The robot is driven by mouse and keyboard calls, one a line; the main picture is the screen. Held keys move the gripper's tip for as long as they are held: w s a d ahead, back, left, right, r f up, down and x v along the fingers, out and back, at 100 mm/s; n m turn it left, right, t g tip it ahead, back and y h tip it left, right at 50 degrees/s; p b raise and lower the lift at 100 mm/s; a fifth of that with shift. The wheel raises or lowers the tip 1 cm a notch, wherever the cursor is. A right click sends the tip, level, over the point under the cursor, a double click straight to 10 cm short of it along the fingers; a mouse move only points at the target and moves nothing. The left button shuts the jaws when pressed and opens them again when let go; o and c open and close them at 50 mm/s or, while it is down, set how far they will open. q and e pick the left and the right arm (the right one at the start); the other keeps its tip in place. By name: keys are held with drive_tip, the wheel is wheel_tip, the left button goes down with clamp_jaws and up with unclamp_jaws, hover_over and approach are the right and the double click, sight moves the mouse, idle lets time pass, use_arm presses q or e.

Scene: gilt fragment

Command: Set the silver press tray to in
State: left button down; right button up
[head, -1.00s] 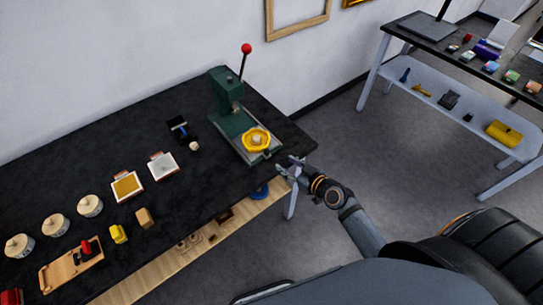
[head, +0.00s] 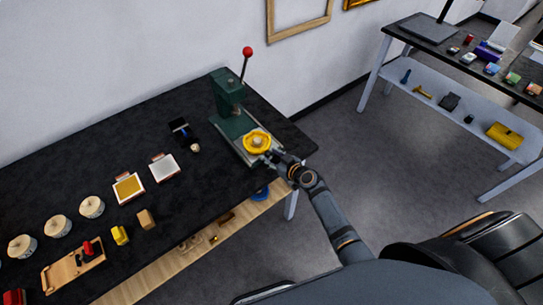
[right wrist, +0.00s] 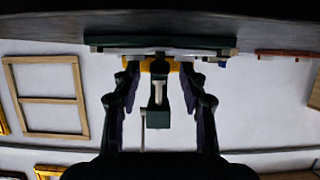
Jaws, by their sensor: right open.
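The green press (head: 229,95) stands at the right end of the black table, with a red-knobbed lever on top. Its silver tray (head: 241,153) extends forward from the press, bearing a yellow round piece (head: 256,141) with a pale centre. My right gripper (head: 275,157) is at the tray's front end and hides part of it. In the right wrist view, which is upside down, the right gripper (right wrist: 160,70) has its fingers apart, with the yellow piece and tray edge (right wrist: 110,51) just beyond the tips. Contact cannot be told. My left gripper is out of view.
On the black table (head: 190,205) are two small framed plates (head: 163,167), several lidded pots (head: 58,226), a yellow block (head: 120,235) and a wooden board (head: 72,265). A wooden shelf lies below. Open floor separates this from another table (head: 430,38).

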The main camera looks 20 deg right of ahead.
sight(260, 146)
clamp_jaws()
drive_tip(key=w, duration=0.1)
drive_tip(key=w+a+b, duration=0.1)
drive_tip(key=w, duration=0.1)
drive_tip(key=w+b, duration=0.1)
drive_tip(key=shift+w+a, duration=0.25)
drive_tip(key=shift+a, duration=0.1)
unclamp_jaws()
drive_tip(key=shift+s, duration=0.1)
drive_tip(key=shift+s+d, duration=0.15)
drive_tip(key=shift+s, duration=0.1)
drive_tip(key=v, duration=1.1)
drive_tip(key=shift+s+r, duration=0.15)
drive_tip(key=shift+r, duration=0.1)
